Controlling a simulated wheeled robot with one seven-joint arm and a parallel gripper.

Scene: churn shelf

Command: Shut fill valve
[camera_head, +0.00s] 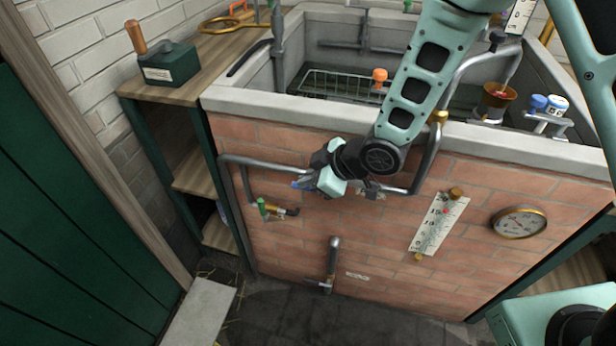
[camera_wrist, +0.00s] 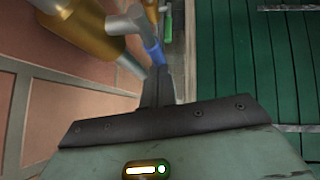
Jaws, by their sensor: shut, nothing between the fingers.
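A valve with a brass body (camera_wrist: 92,30) and a blue lever (camera_wrist: 152,48) is close ahead in the wrist view. I take it for the fill valve; no readable label confirms this. In the head view a bit of blue (camera_head: 297,185) shows at the fingertips, and my gripper hides the rest. My gripper (camera_head: 304,184) is at the pipe on the brick front of the trough. Its fingers (camera_wrist: 156,86) are shut with nothing between them, tips right at the blue lever. I cannot tell if they touch it. A second valve with a green handle (camera_head: 263,206) sits lower left.
The grey pipe (camera_head: 262,164) runs along the brick wall (camera_head: 380,245). A drain-like pipe (camera_head: 333,262), a scale plate (camera_head: 437,225) and a round gauge (camera_head: 519,222) are also on it. A wooden shelf (camera_head: 195,180) and green door (camera_head: 60,220) stand left.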

